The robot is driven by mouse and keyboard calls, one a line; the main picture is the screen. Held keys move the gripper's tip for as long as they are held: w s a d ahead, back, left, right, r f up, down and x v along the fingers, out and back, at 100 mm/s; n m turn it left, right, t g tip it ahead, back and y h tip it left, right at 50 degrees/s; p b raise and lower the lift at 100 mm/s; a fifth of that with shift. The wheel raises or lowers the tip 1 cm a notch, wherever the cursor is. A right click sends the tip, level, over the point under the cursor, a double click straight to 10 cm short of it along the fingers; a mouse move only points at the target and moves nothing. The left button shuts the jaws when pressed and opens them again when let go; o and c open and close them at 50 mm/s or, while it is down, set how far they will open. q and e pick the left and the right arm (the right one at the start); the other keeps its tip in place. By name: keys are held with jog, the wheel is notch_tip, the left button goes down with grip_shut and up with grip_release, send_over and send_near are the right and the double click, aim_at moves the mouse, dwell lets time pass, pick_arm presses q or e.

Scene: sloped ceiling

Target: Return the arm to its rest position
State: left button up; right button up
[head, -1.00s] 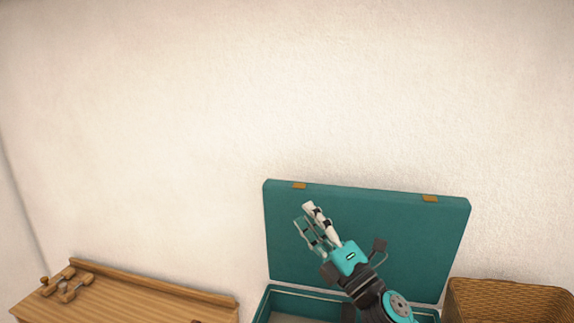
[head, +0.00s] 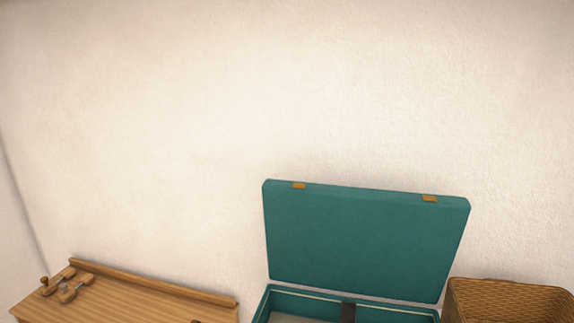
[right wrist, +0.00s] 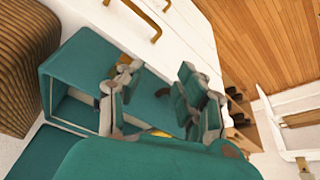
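My right gripper (right wrist: 156,72) shows in the right wrist view. Its two teal and grey fingers are spread apart with nothing held between them. No arm or gripper of mine is in the head view now. My left gripper is in neither current view. The open teal case (head: 365,240) stands with its lid up against the wall in the head view, its lower part cut off by the frame. Teal case parts (right wrist: 75,70) also show beyond my right gripper in the wrist view.
A wooden desk (head: 130,300) with small wooden pieces (head: 68,286) stands at left. A wicker basket (head: 510,302) is right of the case. The right wrist view shows a white drawer front (right wrist: 180,40) with brass handles and wooden floor (right wrist: 265,40).

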jog(key=s+f+g+b, duration=0.3)
jog(key=f+b, duration=0.6)
jog(key=f, duration=2.8)
jog(key=s+d+f+b, duration=0.2)
jog(key=s+f+b, duration=0.3)
jog(key=s+f, duration=1.2)
notch_tip(320, 180, down, 3)
jog(key=shift+s+d+f, duration=0.1)
jog(key=shift+s+d, duration=0.05)
jog(key=shift+d, duration=0.25)
